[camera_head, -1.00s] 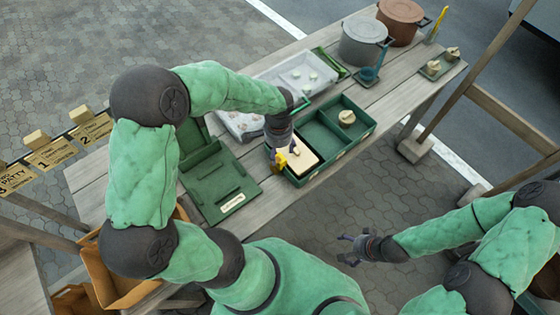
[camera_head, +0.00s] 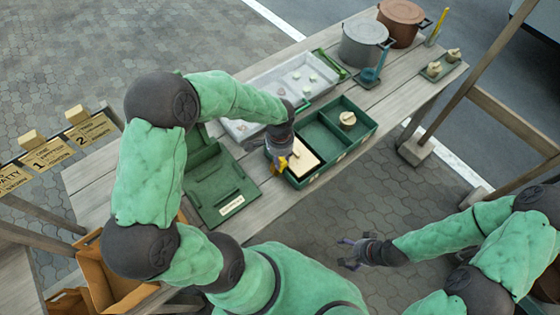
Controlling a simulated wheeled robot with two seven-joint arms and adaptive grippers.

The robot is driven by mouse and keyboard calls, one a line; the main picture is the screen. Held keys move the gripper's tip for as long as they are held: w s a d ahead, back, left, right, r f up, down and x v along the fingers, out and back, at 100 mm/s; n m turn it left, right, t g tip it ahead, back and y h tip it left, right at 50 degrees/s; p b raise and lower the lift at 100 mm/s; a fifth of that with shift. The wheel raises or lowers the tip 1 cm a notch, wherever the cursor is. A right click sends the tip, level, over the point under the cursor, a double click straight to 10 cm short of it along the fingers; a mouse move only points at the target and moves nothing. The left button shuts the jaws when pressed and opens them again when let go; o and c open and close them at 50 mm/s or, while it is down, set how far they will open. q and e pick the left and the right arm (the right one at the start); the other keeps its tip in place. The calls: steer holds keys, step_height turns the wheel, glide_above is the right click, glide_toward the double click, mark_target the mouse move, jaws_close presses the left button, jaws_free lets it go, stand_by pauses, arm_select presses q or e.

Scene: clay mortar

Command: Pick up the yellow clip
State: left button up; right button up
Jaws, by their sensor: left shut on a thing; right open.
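The yellow clip (camera_head: 283,163) shows as a small yellow shape at the tip of my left gripper (camera_head: 279,160). My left gripper is shut on it, at the left end of the green divided tray, beside the pale board in the near compartment. The fingers hide much of the clip, and I cannot tell whether it touches the tray. My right gripper (camera_head: 350,254) is open and empty, over the paving in front of the table.
The green divided tray (camera_head: 333,159) holds a pale board (camera_head: 303,157) and a round-knobbed piece (camera_head: 347,120). A green open case (camera_head: 219,187) lies at left, a white tray (camera_head: 265,84) behind. Grey (camera_head: 362,45) and brown (camera_head: 400,20) pots stand at the back.

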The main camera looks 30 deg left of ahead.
arm_select(q)
steer(key=shift+r, duration=0.1)
steer(key=shift+r, duration=0.6)
steer(key=s+d+r+p, duration=0.1)
steer(key=d+r+p, duration=0.7)
steer(key=d+r, duration=0.6)
step_height(320, 180, up, 2)
steer(key=shift+r, duration=0.1)
stand_by(0.5)
